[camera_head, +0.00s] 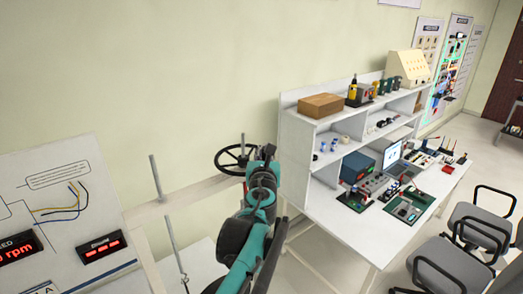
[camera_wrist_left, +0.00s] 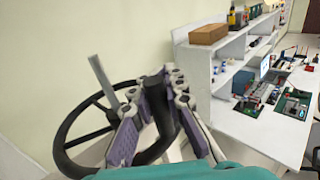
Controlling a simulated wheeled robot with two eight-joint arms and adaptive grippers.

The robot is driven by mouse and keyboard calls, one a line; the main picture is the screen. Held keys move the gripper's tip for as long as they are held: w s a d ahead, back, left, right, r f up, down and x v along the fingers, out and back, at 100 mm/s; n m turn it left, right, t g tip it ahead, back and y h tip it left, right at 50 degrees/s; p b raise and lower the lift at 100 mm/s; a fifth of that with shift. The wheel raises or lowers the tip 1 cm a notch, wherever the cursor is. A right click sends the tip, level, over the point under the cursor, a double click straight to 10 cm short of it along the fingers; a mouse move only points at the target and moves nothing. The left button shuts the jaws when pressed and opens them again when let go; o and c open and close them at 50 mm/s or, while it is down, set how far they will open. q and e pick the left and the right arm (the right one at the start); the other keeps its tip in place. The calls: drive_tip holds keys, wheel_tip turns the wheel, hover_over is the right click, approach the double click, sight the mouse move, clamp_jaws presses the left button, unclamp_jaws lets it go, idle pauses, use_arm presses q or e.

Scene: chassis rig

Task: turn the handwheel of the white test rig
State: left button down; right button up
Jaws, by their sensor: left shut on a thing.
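The black handwheel (camera_head: 237,158) of the white test rig (camera_head: 70,220) stands at the centre of the head view, on a pale beam. It has a round rim and thin spokes, and fills the left of the left wrist view (camera_wrist_left: 158,108). My left gripper (camera_head: 264,156) is at the right side of the wheel. In the left wrist view its two fingers (camera_wrist_left: 155,88) are shut on the dark rim, one on each side. The gripper and arm hide part of the wheel in the head view. My right gripper is in neither view.
Upright grey rods (camera_head: 156,177) stand along the rig's beam. A white workbench with shelves (camera_head: 350,225) is to the right, carrying a brown box (camera_head: 321,105), tools and electronics. Grey chairs (camera_head: 448,262) stand at the lower right. A bare wall is behind.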

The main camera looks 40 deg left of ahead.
use_arm(q)
drive_tip(key=shift+w+d, duration=0.2)
drive_tip(key=shift+d, duration=0.15)
idle(0.3)
drive_tip(key=c, duration=1.9)
unclamp_jaws()
drive_tip(key=shift+c, duration=0.2)
drive_tip(key=o, duration=0.3)
drive_tip(key=shift+d, duration=0.3)
drive_tip(key=shift+d+r, duration=0.2)
drive_tip(key=shift+d, duration=0.05)
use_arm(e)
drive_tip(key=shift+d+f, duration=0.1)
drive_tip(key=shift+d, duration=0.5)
use_arm(q)
drive_tip(key=shift+s, duration=0.1)
